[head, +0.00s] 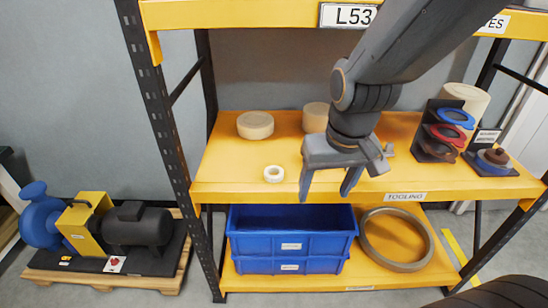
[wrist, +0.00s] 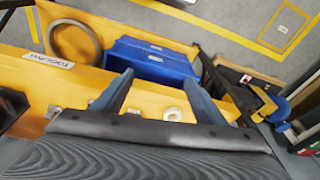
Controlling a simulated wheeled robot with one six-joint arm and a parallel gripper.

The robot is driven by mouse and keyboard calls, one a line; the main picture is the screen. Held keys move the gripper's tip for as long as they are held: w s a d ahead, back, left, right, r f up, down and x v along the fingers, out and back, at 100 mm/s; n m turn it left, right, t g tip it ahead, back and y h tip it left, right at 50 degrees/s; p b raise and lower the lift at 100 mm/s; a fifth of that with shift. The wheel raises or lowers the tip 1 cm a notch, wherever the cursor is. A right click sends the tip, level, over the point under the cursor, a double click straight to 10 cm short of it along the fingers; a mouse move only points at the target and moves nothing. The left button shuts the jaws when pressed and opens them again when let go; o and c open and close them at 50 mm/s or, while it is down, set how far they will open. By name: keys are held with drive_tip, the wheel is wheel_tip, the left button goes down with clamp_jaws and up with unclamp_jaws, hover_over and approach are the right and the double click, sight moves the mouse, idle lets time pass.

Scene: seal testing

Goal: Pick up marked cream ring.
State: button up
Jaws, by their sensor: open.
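A small cream ring (head: 273,174) lies flat on the yellow shelf (head: 225,180), near its front edge and left of my gripper. I cannot make out a mark on it. My gripper (head: 325,195) is open and empty, fingers pointing down, to the right of the ring and apart from it. In the wrist view my gripper (wrist: 158,77) shows two spread fingers. A small pale piece (wrist: 172,113) shows between them, partly cut off by the gripper body; it looks like the ring.
Two cream round blocks (head: 255,125) (head: 316,117) stand behind on the shelf. A rack of coloured rings (head: 447,130) and a dark stand (head: 490,162) are at right. Blue bins (head: 290,240) and a large ring (head: 396,240) sit below. An upright (head: 170,140) bounds the left.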

drive_tip(key=w+d+r+t+p, duration=0.1)
drive_tip(key=w+d+r+p, duration=0.35)
drive_tip(key=r+p, duration=0.65)
drive_tip(key=w+a+f+n, duration=0.1)
drive_tip(key=w+a+f, duration=0.3)
drive_tip(key=f, duration=0.1)
drive_tip(key=w+a+f, duration=0.4)
drive_tip(key=a+f, duration=0.1)
drive_tip(key=f, duration=0.1)
drive_tip(key=w+a+f+n+t+y, duration=0.1)
drive_tip(key=w+a+f, duration=0.3)
drive_tip(key=a+f, duration=0.1)
drive_tip(key=shift+w+f+n, duration=0.15)
drive_tip(key=shift+f+n, duration=0.15)
drive_tip(key=shift+f, duration=0.05)
drive_tip(key=shift+d+b+x, duration=0.2)
drive_tip(key=shift+b+x, duration=0.55)
drive_tip(key=shift+x, duration=1.85)
drive_tip(key=shift+w, duration=0.15)
drive_tip(key=shift+c, duration=0.4)
drive_tip(key=c, duration=1)
